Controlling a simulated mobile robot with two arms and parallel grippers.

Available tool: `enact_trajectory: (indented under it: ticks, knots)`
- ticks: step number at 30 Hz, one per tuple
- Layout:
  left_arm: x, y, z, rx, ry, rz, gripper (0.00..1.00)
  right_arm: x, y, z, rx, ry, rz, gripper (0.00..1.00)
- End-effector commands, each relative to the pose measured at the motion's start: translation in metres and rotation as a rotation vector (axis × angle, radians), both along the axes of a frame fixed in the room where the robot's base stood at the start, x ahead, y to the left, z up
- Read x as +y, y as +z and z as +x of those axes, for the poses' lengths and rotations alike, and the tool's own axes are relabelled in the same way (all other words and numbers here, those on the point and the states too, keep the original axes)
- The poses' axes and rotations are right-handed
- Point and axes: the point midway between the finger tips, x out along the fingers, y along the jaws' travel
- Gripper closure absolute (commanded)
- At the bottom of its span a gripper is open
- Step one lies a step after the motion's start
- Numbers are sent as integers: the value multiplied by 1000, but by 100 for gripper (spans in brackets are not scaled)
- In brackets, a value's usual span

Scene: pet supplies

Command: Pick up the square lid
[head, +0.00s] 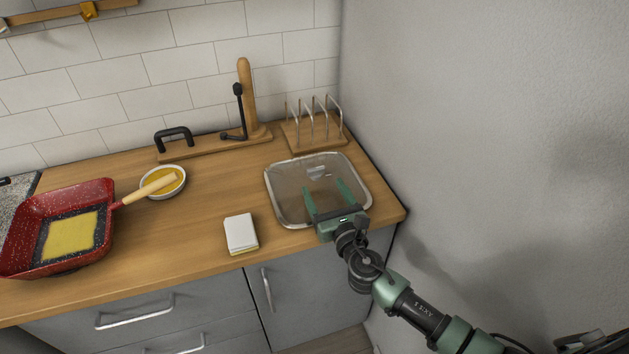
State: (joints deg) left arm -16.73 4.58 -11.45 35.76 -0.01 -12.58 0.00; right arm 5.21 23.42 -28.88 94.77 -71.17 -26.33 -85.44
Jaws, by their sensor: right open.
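The square lid (288,183) is see-through with a pale rim and rounded corners. It lies on the right end of the wooden counter, near the wall corner. My right gripper (326,190) is over the lid's front right part, with its two green fingers spread and pointing towards the back. Nothing shows between the fingers except the lid's clear surface. I cannot tell whether the fingers touch it. The gripper's body covers part of the lid's front edge. My left gripper is not in view.
A wooden rack (312,134) with metal loops stands just behind the lid. A white and yellow sponge (241,234) lies to its left front. A bowl with a brush (163,182) and a red pan (92,195) are farther left. Grey wall (480,120) bounds the right side.

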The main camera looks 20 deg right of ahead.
Motion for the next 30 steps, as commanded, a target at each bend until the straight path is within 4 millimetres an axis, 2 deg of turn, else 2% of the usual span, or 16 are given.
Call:
enact_trajectory:
  ticks: [6,10,19,20,27,30]
  knots:
    - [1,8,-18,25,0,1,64,-1,7,32,-2,-1,0,29]
    - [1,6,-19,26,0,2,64,-1,4,48,-1,-1,1,29]
    - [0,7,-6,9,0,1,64,-1,3,54,1,0,1,29]
    - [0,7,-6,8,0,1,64,-1,3,54,1,0,1,31]
    - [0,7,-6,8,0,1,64,-1,3,53,1,0,1,98]
    - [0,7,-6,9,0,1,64,-1,3,53,1,0,1,100]
